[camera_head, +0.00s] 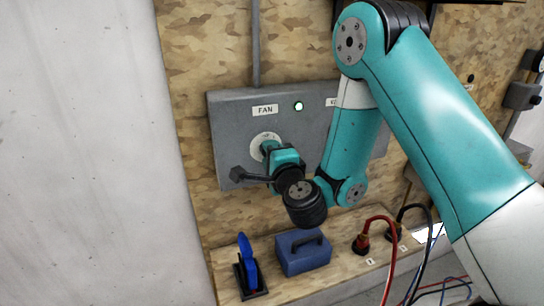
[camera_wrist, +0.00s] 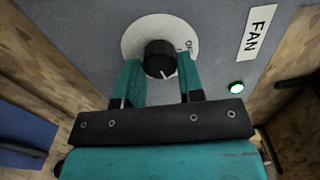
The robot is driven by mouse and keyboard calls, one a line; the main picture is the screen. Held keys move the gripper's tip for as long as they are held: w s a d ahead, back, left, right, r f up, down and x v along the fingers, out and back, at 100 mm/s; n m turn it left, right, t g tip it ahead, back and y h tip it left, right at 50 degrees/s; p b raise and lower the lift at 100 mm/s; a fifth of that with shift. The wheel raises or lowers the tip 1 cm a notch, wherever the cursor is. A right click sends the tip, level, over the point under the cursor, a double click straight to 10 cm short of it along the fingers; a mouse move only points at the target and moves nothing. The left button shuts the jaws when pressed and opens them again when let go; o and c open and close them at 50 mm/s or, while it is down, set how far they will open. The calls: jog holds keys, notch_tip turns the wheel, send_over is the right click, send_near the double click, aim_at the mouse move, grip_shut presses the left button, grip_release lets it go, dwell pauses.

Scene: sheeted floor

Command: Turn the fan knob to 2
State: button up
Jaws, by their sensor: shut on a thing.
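The fan knob (camera_wrist: 159,57) is a round black knob on a pale dial plate (camera_wrist: 128,42). In the wrist view a small white mark shows at its lower right edge. "OFF" lettering shows at the dial's upper right; no number is readable. The two teal fingers of my gripper (camera_wrist: 160,66) stand on either side of the knob and are shut on it. In the head view my gripper (camera_head: 270,149) covers the knob, and the dial plate (camera_head: 260,137) shows around it. The FAN label (camera_head: 265,110) is above the dial and also shows in the wrist view (camera_wrist: 259,31).
The grey panel (camera_head: 226,122) hangs on a wooden board. A lit green lamp (camera_head: 299,106) is right of the label. A second label is partly behind my arm.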

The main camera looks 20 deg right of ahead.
dwell(0.4)
jog(key=o, duration=0.9)
jog(key=shift+s, duration=0.15)
